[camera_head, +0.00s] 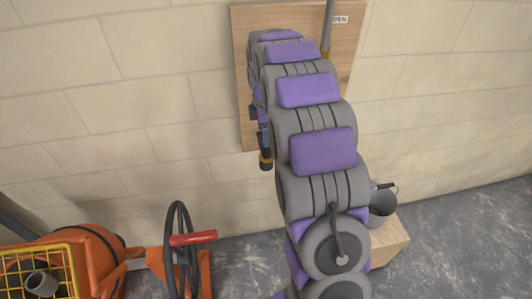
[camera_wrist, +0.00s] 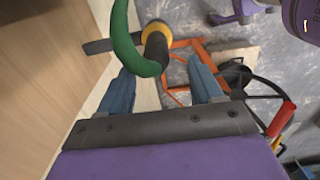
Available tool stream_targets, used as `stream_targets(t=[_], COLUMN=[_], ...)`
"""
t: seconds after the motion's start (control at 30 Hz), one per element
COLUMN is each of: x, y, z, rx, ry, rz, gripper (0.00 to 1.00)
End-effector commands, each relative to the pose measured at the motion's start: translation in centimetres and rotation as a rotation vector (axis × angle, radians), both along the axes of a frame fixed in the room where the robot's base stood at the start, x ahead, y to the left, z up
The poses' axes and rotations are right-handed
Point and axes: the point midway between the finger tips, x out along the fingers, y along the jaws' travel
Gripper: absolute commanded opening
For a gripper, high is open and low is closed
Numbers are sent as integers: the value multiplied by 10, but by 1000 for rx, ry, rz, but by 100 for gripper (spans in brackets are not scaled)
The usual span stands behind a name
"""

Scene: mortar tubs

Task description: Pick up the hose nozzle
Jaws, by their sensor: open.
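The hose nozzle (camera_wrist: 155,48), black with a yellow collar, shows in the wrist view just beyond my fingertips. A green curved piece (camera_wrist: 124,35) passes in front of it and partly hides it. My gripper (camera_wrist: 160,68) is open, with one blue-grey finger on either side of the nozzle's line. I cannot tell whether either finger touches it. In the head view my arm hides most of this spot.
An orange mixer (camera_head: 95,255) with a yellow grate and a wheel (camera_head: 178,250) stand lower left. A grey bucket (camera_head: 380,208) sits on a wooden block (camera_head: 390,245) at right.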

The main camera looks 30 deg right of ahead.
Motion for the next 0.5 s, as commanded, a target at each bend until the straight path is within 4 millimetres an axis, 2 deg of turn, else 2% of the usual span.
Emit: stream_targets(t=[0.03, 0.1, 0.37, 0.5], x=[-1, 0, 1, 2], y=[-1, -3, -6, -6], z=[-10, -17, -30, -48], rx=[2, 3, 6, 5], ry=[3, 0, -1, 3], rz=[-1, -2, -2, -2], gripper=[65, 65, 65, 65])
